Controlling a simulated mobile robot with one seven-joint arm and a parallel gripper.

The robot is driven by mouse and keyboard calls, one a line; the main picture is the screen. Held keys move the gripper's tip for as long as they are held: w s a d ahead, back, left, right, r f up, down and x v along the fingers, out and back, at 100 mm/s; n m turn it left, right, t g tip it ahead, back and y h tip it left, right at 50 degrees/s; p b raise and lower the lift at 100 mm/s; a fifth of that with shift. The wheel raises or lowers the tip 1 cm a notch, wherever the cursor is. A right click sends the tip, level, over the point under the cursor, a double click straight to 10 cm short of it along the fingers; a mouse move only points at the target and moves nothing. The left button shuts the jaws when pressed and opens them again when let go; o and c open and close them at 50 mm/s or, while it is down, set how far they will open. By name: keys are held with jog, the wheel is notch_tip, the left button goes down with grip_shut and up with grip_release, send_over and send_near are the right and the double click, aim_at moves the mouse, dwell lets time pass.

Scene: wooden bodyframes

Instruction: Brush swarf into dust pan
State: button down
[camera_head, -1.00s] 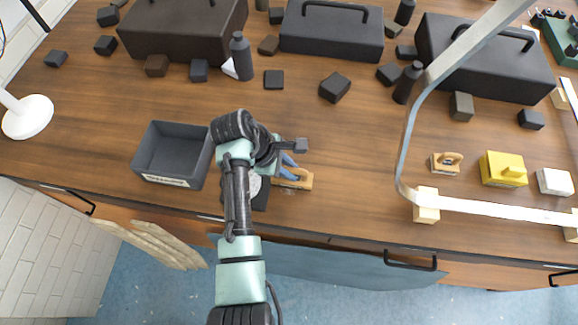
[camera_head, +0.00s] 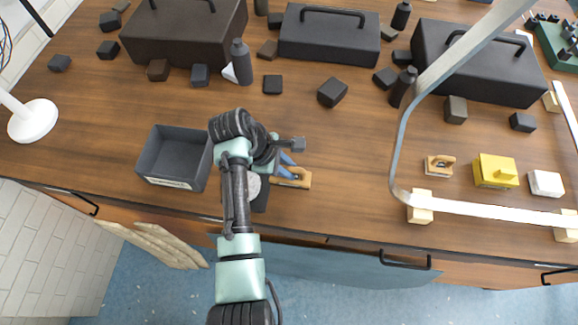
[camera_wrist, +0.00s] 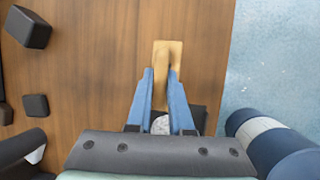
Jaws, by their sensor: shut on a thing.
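My gripper (camera_head: 288,166) has blue fingers and is shut on a brush with a light wooden body (camera_head: 297,180), low over the bench near its front edge. In the wrist view the brush (camera_wrist: 168,52) sticks out beyond the fingertips. A dark flat dust pan (camera_head: 261,198) lies left of the brush, partly hidden by my arm. A light grey patch of swarf (camera_head: 254,184) shows at the pan beside my arm. In the wrist view the swarf (camera_wrist: 160,125) shows between my fingers against the dark pan. I cannot tell whether the brush touches the bench or swarf.
A dark open bin (camera_head: 174,158) stands left of my arm. Dark toolboxes (camera_head: 328,38), bottles and several dark blocks stand at the back. A metal frame on wooden blocks (camera_head: 420,206), another wooden-handled tool (camera_head: 439,165) and a yellow block (camera_head: 494,171) are at the right. Bench between is clear.

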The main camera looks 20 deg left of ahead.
jog(key=shift+r+p, duration=1.5)
jog(key=shift+r, duration=0.35)
